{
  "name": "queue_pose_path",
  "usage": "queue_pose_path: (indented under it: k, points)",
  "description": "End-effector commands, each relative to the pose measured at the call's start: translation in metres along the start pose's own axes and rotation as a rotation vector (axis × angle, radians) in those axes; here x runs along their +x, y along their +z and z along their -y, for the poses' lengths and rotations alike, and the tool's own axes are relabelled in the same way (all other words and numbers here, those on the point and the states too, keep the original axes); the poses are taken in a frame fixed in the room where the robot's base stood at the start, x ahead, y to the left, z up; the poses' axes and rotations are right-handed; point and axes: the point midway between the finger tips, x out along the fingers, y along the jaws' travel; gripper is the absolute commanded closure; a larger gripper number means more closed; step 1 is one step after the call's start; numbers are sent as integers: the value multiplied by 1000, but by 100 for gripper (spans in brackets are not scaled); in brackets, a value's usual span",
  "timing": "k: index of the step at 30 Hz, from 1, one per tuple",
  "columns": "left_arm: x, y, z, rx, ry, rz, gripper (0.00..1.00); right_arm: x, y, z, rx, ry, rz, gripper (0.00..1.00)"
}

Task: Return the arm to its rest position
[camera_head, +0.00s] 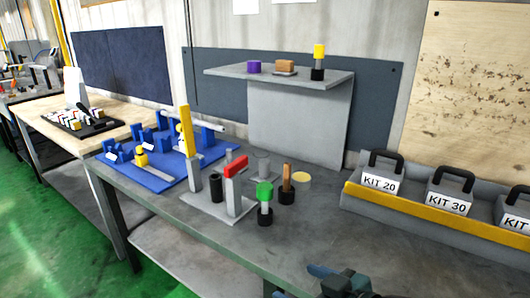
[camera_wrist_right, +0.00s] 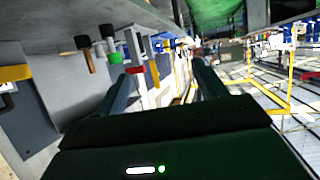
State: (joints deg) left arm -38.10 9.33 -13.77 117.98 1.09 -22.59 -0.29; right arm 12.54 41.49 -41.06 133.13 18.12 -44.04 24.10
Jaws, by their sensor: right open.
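My right gripper (camera_head: 345,283) shows at the bottom edge of the head view, near the workbench's front edge and mostly cut off. In the right wrist view my right gripper (camera_wrist_right: 162,78) has its two fingers spread apart, with nothing held between them. The workbench items show beyond the fingers there, tilted in the picture. My left gripper is not in the head view.
The grey workbench (camera_head: 310,232) carries a blue fixture tray (camera_head: 160,178), a grey stand with a red-topped block (camera_head: 236,166), a green-topped tool (camera_head: 264,192) and a brush (camera_head: 287,183). Kit boxes (camera_head: 449,192) sit in a yellow-edged holder at right. The front middle is clear.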

Motion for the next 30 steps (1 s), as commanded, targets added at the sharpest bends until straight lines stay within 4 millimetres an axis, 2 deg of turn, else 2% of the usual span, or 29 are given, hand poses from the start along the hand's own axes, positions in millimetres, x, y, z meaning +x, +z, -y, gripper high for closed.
queue_pose_path:
  k: [5,11,14,16,18,22,25,30]
  points:
    - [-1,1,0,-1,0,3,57,8,21,3,55,20,-18,29]
    - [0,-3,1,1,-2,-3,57,13,64,2,129,88,-23,29]
    - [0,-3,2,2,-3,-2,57,10,100,1,172,148,-1,29]
    - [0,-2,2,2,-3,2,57,4,133,2,202,202,31,29]
    - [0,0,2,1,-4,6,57,-5,166,4,223,255,71,29]
    - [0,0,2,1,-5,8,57,-25,216,10,242,329,144,29]
    - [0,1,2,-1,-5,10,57,-36,237,14,244,359,180,29]
    - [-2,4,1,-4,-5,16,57,-41,246,15,241,371,195,29]
